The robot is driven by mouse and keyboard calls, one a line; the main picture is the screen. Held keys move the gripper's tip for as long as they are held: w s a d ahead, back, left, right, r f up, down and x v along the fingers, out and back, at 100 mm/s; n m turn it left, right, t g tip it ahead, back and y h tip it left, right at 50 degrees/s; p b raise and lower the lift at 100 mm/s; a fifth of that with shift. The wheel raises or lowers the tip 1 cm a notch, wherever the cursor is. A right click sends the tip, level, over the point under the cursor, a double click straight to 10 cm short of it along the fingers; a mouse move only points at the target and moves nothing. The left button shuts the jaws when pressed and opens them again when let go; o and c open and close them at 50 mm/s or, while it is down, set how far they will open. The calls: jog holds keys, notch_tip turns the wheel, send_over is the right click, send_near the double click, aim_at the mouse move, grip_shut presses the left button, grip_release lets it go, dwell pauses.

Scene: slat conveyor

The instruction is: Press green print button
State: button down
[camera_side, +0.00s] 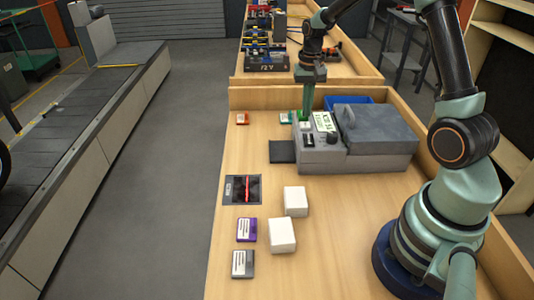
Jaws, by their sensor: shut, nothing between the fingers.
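A grey label printer (375,145) stands on the wooden bench, with a control panel at its left end. The panel carries a small pale green screen (324,122), a dark knob and small buttons. I cannot clearly pick out the green print button; the fingers may hide it. My gripper (306,112) is shut and empty, pointing straight down over the far left part of the panel. Its green fingertips are close to the panel's far edge; I cannot tell whether they touch it.
A green-and-white cartridge (286,118) and an orange one (242,118) lie left of the printer. A dark tray (243,190) holds a red item. Purple (247,229) and grey (243,263) cartridges and two white boxes (282,235) lie nearer. A blue bin (347,100) stands behind the printer.

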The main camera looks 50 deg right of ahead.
jog(key=shift+f, duration=0.1)
jog(key=shift+s+f, duration=0.1)
jog(key=shift+f, duration=1)
notch_tip(320, 180, up, 16)
jog(key=shift+w+f, duration=0.25)
jog(key=shift+w, duration=0.15)
jog(key=s+a+r+n+t, duration=0.1)
jog(key=s+a+n+t, duration=0.4)
jog(key=s+a+n, duration=0.4)
jog(key=s+a, duration=0.4)
jog(key=a, duration=0.3)
jog(key=shift+s+a+r+t, duration=0.15)
jog(key=shift+s+r+t, duration=0.15)
jog(key=shift+r, duration=0.1)
